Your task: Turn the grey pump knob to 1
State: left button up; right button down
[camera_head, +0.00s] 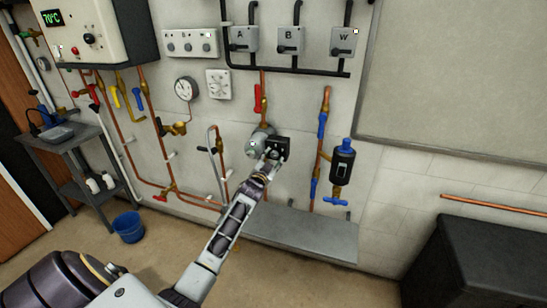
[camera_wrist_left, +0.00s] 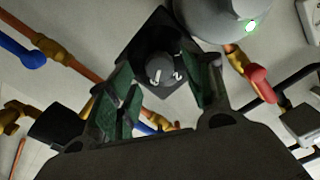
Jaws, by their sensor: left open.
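The grey pump (camera_head: 256,144) is on the wall in the middle of the head view, with a black box (camera_head: 283,148) on its right side. In the left wrist view the grey pump knob (camera_wrist_left: 160,67) stands on the dark box (camera_wrist_left: 158,38). White marks like 1 and 2 show near it; its setting is unclear. My left gripper (camera_head: 271,157) is at the box and partly hides it. In the wrist view, its open green-padded fingers (camera_wrist_left: 160,88) are on either side of the knob, with no clear contact. My right gripper is out of view.
Copper pipes with a red valve handle (camera_head: 258,98) and blue handles run near the pump. A black and blue fitting (camera_head: 342,162) is to the right. A grey ledge (camera_head: 300,232) lies below. A blue bucket (camera_head: 128,227) stands on the floor at left.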

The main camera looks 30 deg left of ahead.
pick_arm(q)
jog(key=shift+x, duration=1.2)
jog(key=c, duration=1)
